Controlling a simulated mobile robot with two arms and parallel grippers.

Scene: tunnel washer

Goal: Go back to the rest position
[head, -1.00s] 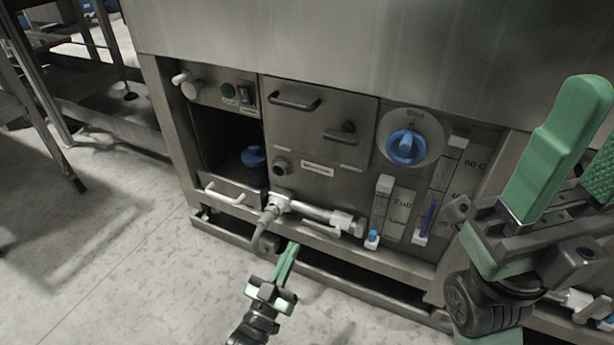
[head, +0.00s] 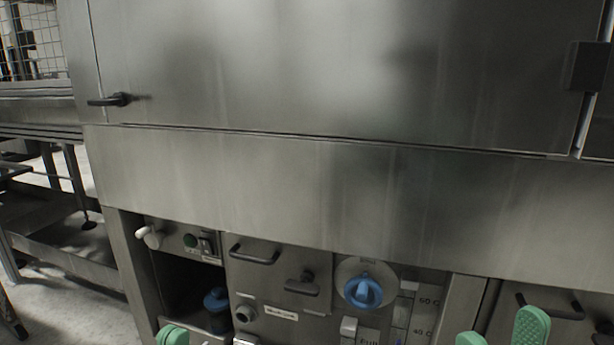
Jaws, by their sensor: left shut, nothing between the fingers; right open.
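My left gripper (head: 172,335) shows only as green fingertips at the bottom edge, in front of the lower left of the washer's control panel. It is shut and empty. My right gripper (head: 501,332) shows at the bottom right as two green fingers standing apart. It is open with nothing between the fingers. The rest of both arms is below the picture. The stainless steel tunnel washer (head: 250,185) fills most of the view.
The panel has a blue dial (head: 363,291), a drawer-like front with a black handle (head: 254,254), and an open recess with a blue knob (head: 216,299). A closed upper door has a dark handle (head: 110,100). A metal rack (head: 60,230) and bare floor lie left.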

